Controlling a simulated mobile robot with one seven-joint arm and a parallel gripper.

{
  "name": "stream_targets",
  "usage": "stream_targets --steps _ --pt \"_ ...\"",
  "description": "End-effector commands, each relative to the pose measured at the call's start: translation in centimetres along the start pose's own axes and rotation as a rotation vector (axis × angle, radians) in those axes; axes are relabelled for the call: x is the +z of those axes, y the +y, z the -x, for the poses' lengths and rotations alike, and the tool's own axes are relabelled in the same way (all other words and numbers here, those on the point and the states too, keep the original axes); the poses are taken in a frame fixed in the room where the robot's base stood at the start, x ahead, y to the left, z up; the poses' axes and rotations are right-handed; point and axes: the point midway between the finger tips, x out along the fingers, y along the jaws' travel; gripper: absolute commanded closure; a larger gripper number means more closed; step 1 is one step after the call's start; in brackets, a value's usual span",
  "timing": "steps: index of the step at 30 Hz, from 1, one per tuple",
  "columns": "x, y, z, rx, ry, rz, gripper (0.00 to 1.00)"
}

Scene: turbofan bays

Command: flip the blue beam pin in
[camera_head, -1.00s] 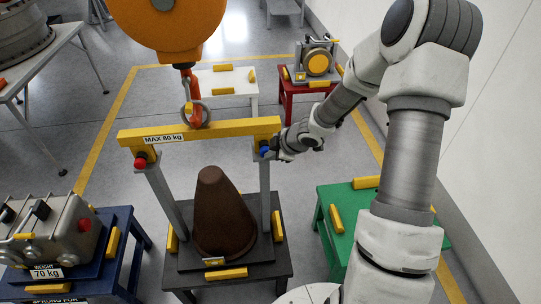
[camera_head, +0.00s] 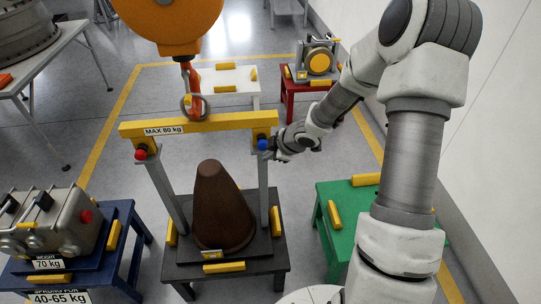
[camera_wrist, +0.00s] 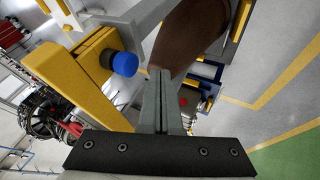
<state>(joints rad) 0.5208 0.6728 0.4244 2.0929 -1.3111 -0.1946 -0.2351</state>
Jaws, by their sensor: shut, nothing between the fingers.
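The blue beam pin (camera_head: 263,144) sits at the right end of the yellow lifting beam (camera_head: 205,124), by the top of the right grey post. In the wrist view the blue pin (camera_wrist: 124,63) sticks out of the yellow beam (camera_wrist: 78,88), left of my fingers. My gripper (camera_head: 273,151) is just right of and slightly below the pin in the head view. Its two fingers (camera_wrist: 161,72) are shut together with nothing between them. They look apart from the pin in the wrist view; contact is unclear in the head view. A red pin (camera_head: 141,154) is at the beam's left end.
An orange hoist (camera_head: 185,85) hooks the beam from above. A brown cone (camera_head: 220,205) stands between the posts on a dark table (camera_head: 255,265). A green table (camera_head: 355,215) is right, a blue one (camera_head: 130,240) left, and a red one (camera_head: 290,85) behind.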

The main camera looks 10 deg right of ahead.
Motion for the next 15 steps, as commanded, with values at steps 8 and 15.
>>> stream_targets --steps 8,15 --pt "-0.6 0.3 3.2 0.003 -0.003 -0.002 1.00" --pt "-0.5 0.2 7.8 0.002 -0.002 0.000 1.00"
